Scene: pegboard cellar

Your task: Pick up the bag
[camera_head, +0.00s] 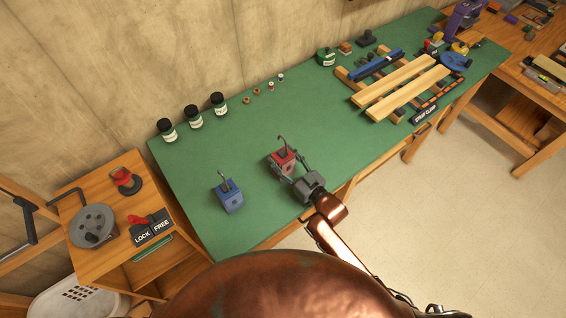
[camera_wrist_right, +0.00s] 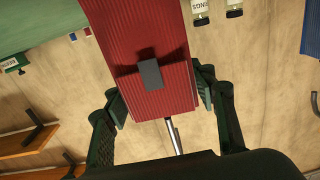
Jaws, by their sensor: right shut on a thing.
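A small red box-shaped thing (camera_head: 281,162) with a curved dark handle is at the near middle of the green bench (camera_head: 330,130). I cannot tell from its look whether it is the bag. My right gripper (camera_head: 293,168) is shut on it from the right. In the right wrist view the ribbed red body (camera_wrist_right: 145,45), with a grey tab on its face, sits between the two fingers of my right gripper (camera_wrist_right: 160,100). I cannot tell whether it rests on the bench or is lifted. My left gripper is not in view.
A blue box (camera_head: 229,196) with a similar handle stands left of the red one. Dark-lidded jars (camera_head: 194,117) line the wall side. Wooden slats (camera_head: 400,88) lie at the far right. A side table (camera_head: 108,220) stands left. The bench between jars and boxes is clear.

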